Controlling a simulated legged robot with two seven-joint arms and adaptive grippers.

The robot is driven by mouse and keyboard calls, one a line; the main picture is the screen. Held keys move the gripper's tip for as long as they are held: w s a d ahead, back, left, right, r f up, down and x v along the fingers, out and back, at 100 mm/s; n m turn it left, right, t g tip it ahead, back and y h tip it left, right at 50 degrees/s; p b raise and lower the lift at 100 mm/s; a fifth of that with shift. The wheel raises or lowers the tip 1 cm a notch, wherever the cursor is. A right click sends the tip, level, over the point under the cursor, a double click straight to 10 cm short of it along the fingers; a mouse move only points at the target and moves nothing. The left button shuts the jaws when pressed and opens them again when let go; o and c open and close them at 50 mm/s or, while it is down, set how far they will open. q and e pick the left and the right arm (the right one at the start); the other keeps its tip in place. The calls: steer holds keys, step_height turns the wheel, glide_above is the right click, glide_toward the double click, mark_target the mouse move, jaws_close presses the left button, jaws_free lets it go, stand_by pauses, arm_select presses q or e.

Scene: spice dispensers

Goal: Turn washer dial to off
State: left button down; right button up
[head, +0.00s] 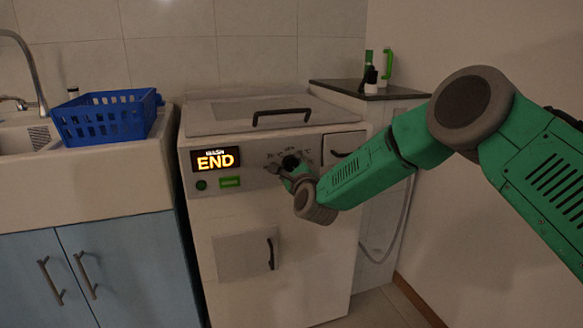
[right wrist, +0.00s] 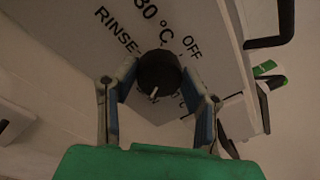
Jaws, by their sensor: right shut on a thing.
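The washer (head: 285,235) is white, and its display (head: 215,160) reads "WASH END". Its black round dial (head: 291,161) is on the front panel, right of the display. My right gripper (head: 290,174) is at the dial, and its fingers hide part of it. In the right wrist view, the fingers of the right gripper (right wrist: 158,82) are shut on the dial (right wrist: 157,72), one on each side. The dial's white mark points toward the gripper's palm, away from the "OFF" label (right wrist: 192,47). "30 °C" and "RINSE" are also readable. My left gripper is not in view.
A black lid handle (head: 281,115) is on top of the washer, and a door handle (head: 271,254) is below the dial. A blue basket (head: 105,116) stands beside the sink at left. A dark-topped counter (head: 366,91) with bottles stands behind at right.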

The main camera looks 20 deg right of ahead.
steer(key=shift+f, duration=0.4)
